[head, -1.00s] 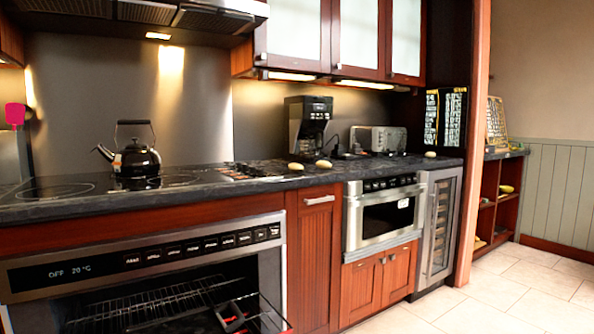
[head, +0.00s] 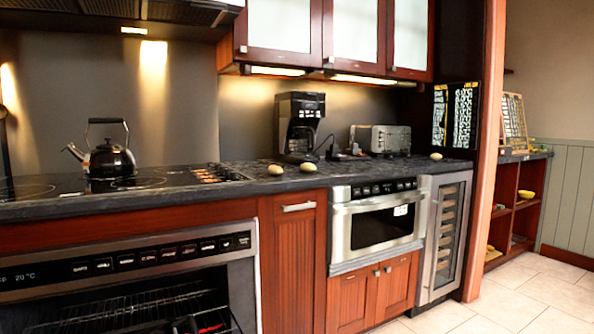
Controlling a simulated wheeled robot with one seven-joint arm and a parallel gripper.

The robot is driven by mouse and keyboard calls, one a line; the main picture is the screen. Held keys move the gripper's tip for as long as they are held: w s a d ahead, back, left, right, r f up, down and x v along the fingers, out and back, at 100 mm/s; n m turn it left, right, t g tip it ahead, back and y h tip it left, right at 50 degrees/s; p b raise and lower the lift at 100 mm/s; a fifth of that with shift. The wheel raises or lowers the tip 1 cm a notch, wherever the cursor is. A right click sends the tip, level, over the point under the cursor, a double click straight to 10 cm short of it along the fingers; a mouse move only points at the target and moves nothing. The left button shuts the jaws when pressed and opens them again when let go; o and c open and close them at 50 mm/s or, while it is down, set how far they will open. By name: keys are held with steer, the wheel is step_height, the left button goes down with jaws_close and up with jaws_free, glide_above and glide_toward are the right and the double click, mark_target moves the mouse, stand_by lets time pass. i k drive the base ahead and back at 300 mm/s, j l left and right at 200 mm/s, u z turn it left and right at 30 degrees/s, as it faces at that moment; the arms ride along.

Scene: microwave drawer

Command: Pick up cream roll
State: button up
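Several small pale, rounded bun-like items lie on the dark countertop (head: 335,174), and any of them may be the cream roll. One pale item (head: 276,169) lies at the front edge right of the hob. Another pale item (head: 307,167) lies just right of it, before the coffee maker. A third pale item (head: 436,156) lies farther right, past the toaster. They are too small to tell apart. A dark shape with red bits (head: 187,325) at the bottom edge, in front of the oven, may be my gripper. It is cut off, and its fingers are unclear. Nothing touches the pale items.
A black kettle (head: 104,158) stands on the hob. A coffee maker (head: 299,125) and toaster (head: 380,139) stand behind the pale items. Below are a black oven (head: 140,254), a steel microwave drawer (head: 375,222) and a wine cooler (head: 444,238). Tiled floor (head: 520,300) is free at right.

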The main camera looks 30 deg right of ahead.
mark_target(275, 170)
steer(key=l+u, duration=0.25)
steer(key=l, duration=2.05)
steer(key=i+l, duration=0.2)
steer(key=l, duration=0.15)
steer(key=i+l+u, duration=0.15)
steer(key=i+l, duration=0.3)
steer(key=l, duration=0.25)
steer(key=u, duration=0.05)
